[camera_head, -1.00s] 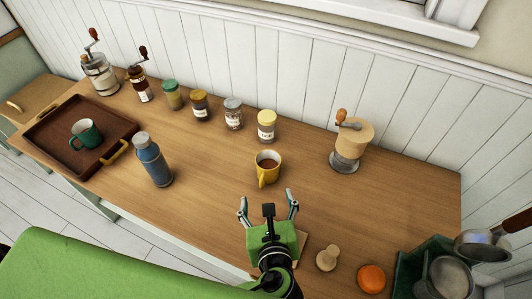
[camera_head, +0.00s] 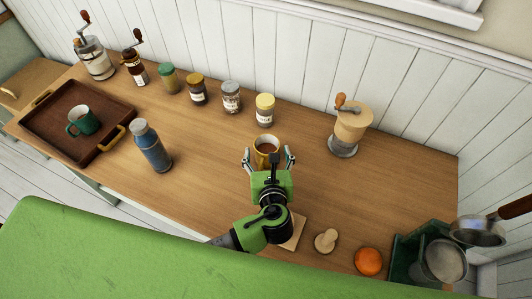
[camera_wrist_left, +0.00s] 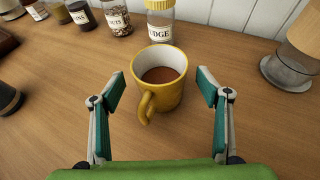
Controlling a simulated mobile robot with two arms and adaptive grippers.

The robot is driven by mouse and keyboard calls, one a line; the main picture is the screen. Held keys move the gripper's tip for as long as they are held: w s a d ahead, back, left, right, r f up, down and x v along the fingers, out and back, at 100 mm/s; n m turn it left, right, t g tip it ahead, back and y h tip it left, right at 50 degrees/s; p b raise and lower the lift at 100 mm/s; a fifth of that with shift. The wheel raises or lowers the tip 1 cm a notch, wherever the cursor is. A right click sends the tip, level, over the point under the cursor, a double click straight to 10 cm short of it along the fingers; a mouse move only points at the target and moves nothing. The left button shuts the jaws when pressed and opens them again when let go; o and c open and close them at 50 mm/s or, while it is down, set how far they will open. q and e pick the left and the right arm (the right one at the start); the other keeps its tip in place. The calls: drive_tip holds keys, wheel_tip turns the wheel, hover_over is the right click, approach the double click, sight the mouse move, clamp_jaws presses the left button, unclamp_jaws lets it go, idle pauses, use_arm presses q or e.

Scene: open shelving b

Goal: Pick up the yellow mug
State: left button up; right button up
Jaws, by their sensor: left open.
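The yellow mug (camera_head: 266,146) stands upright on the wooden counter and holds a brown liquid. In the left wrist view the mug (camera_wrist_left: 168,92) sits ahead and between my fingers, with its handle turned toward me and slightly left. My left gripper (camera_head: 269,160) is open, its fingertips just at the near side of the mug. In the left wrist view the green-padded fingers (camera_wrist_left: 161,92) stand apart on both sides of the mug, with gaps left and right, and nothing is held. My right gripper is not in view.
A row of jars (camera_head: 231,97) stands behind the mug. A wooden grinder (camera_head: 350,125) is to the right, a blue bottle (camera_head: 151,147) to the left. A brown tray (camera_head: 53,112) holds a green mug (camera_head: 83,120). An orange object (camera_head: 368,261) and a green bin (camera_head: 406,253) are front right.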

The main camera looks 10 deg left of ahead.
sight(264, 144)
use_arm(q)
drive_tip(key=x, duration=0.2)
drive_tip(key=shift+w+f, duration=0.1)
drive_tip(key=shift+w, duration=0.15)
drive_tip(key=shift+s, duration=0.1)
drive_tip(key=c, duration=1.4)
